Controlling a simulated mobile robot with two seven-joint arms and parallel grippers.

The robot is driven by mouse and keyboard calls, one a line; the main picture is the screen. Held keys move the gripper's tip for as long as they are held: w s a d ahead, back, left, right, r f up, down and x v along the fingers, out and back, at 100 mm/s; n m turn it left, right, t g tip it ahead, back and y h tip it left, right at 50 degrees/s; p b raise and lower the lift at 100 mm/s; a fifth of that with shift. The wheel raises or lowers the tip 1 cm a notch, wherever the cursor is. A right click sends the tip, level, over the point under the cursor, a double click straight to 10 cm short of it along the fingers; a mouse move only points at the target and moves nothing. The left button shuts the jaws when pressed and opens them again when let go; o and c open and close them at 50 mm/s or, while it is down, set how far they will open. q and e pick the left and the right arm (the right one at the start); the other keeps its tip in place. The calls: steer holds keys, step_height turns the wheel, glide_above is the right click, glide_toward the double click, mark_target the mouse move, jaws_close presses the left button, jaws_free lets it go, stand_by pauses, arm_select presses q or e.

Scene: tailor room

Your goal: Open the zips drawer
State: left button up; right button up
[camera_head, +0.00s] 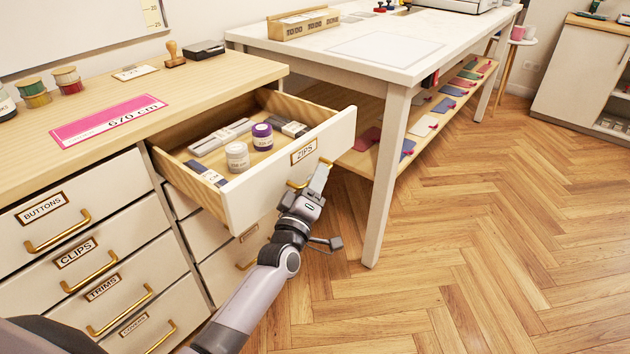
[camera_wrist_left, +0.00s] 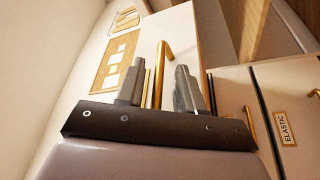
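The zips drawer (camera_head: 262,197) is pulled well out of the wooden-topped cabinet, its inside showing. Its front carries a ZIPS label (camera_head: 304,151) and a brass handle (camera_head: 296,185). My left gripper (camera_head: 314,186) is at that handle, in front of the drawer face. In the left wrist view, the two fingers of the left gripper (camera_wrist_left: 159,88) stand apart, with the brass handle (camera_wrist_left: 163,60) between them and a gap visible beside it. Contact with the handle cannot be told. My right gripper is not in view.
Small jars (camera_head: 237,156) and flat packets lie in the drawer. Closed drawers, including BUTTONS (camera_head: 42,207), are at the left. A white table (camera_head: 392,75) stands close on the right, its near leg (camera_head: 385,185) beside my gripper. The wooden floor (camera_head: 480,240) is clear.

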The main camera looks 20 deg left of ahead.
arm_select(q)
steer(key=p+v, duration=0.1)
steer(key=v, duration=0.6)
steer(key=shift+s, duration=0.1)
stand_by(0.4)
steer(key=s+f+m+g+h, duration=0.1)
steer(key=s+f+m+g, duration=0.5)
steer(key=s, duration=0.6)
steer(key=s+f+m+g+h, duration=0.1)
steer(key=s+f+m+g, duration=0.3)
steer(key=s+f+m, duration=0.65)
step_height(320, 180, up, 15)
steer(key=s+a+n+p, duration=0.1)
steer(key=s+n+p, duration=0.1)
steer(key=p, duration=1.4)
steer(key=shift+s+r, duration=0.2)
steer(key=shift+a+n, duration=0.1)
steer(key=shift+n, duration=0.15)
